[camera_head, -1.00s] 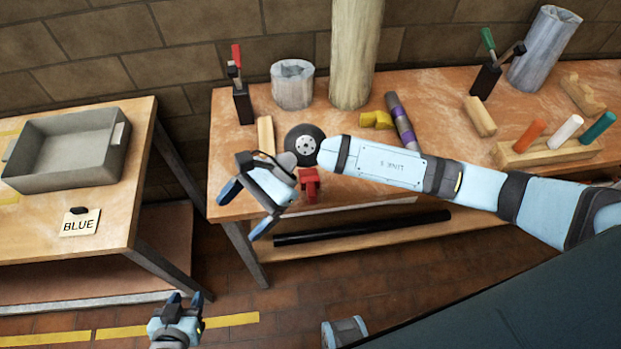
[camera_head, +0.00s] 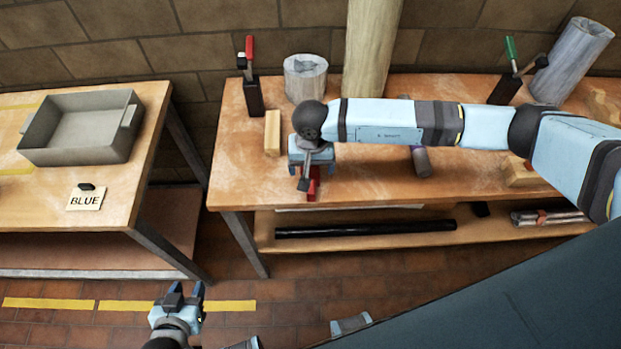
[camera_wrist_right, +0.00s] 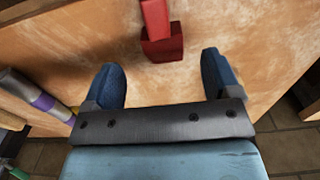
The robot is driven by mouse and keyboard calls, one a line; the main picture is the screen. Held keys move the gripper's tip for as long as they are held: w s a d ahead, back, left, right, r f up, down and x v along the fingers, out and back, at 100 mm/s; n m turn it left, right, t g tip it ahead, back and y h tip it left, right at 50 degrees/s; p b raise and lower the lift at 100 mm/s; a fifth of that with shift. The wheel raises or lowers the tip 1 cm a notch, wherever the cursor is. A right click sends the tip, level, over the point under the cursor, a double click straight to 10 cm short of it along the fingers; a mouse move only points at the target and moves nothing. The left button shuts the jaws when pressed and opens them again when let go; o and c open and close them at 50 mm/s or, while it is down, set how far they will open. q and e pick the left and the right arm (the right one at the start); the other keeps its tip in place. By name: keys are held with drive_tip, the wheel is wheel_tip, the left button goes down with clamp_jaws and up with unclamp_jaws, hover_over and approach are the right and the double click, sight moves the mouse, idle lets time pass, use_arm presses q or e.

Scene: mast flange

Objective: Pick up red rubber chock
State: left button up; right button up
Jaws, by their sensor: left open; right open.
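The red rubber chock (camera_wrist_right: 162,45) stands on the wooden workbench, ahead of and between the blue fingers of my right gripper (camera_wrist_right: 164,82) in the right wrist view. The fingers are apart and do not touch it. In the head view the chock (camera_head: 314,186) shows only partly at the bench's front edge, below my right gripper (camera_head: 308,172), which hides the rest of it. My left gripper (camera_head: 183,292) is open and empty over the floor, at the lower left of the head view.
On the workbench (camera_head: 235,180) stand a wood block (camera_head: 272,133), a clamp in a black block (camera_head: 253,95), a grey cylinder (camera_head: 305,80) and a wooden post (camera_head: 371,50). A second table (camera_head: 130,180) holds a grey tray (camera_head: 80,155) and a BLUE card (camera_head: 86,201).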

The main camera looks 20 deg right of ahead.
sight(314, 175)
wheel_tip(314, 175, down, 5)
drive_tip(key=shift+a+r+p, duration=0.1)
drive_tip(key=shift+r+p, duration=0.05)
drive_tip(key=shift+p, duration=0.75)
drive_tip(key=shift+f, duration=0.55)
drive_tip(key=c, duration=1.1)
